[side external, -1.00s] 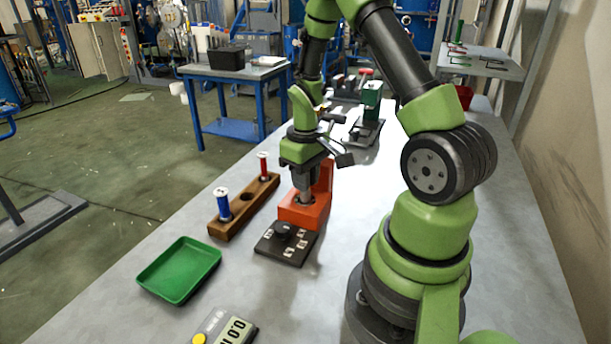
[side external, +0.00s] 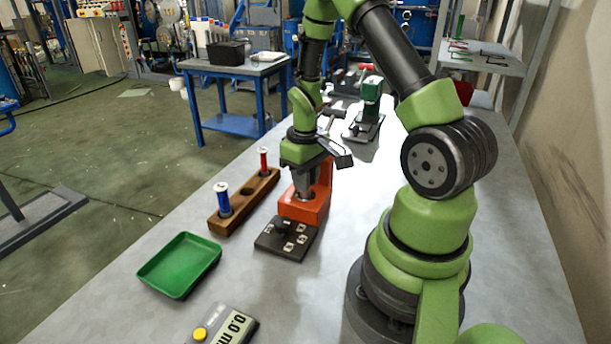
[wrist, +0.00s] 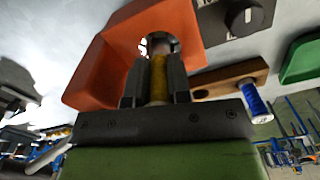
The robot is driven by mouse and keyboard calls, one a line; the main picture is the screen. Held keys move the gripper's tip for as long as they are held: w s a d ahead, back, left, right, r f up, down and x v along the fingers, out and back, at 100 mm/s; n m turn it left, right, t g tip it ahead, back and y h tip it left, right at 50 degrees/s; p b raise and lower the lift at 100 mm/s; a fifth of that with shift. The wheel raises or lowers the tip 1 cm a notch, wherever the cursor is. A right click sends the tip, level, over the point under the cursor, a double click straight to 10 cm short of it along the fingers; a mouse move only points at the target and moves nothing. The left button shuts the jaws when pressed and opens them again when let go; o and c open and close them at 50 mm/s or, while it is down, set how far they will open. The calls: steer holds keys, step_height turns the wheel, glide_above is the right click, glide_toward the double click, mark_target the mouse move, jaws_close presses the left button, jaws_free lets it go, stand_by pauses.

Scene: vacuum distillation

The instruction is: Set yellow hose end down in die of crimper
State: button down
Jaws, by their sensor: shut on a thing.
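The orange-red crimper (side external: 312,207) stands on the table in the middle of the side view. It fills the upper middle of the wrist view (wrist: 105,60). My gripper (side external: 304,192) points down over the crimper's base. In the wrist view my gripper (wrist: 157,75) is shut on the yellow hose end (wrist: 158,80), which sits between the two dark fingers. The hose end's tip is at a round, bright-rimmed opening in the crimper, which I take to be the die (wrist: 148,40). I cannot tell how deep the tip sits. The hose is hidden in the side view.
A black panel with a knob (side external: 286,240) adjoins the crimper in front. A wooden rack (side external: 243,204) with a blue spool (side external: 222,200) and a red spool (side external: 264,161) stands left. A green tray (side external: 180,265) and a meter (side external: 222,326) lie nearer. A green-topped device (side external: 369,105) stands behind.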

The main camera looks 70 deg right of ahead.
steer(key=shift+f, duration=0.7)
stand_by(0.5)
stand_by(0.4)
steer(key=c, duration=0.5)
jaws_free()
steer(key=shift+c, duration=0.2)
steer(key=shift+r, duration=0.15)
steer(key=shift+w+d+r, duration=0.1)
steer(key=shift+r, duration=1.5)
steer(key=shift+c, duration=0.2)
steer(key=shift+o, duration=0.7)
steer(key=shift+r, duration=1.8)
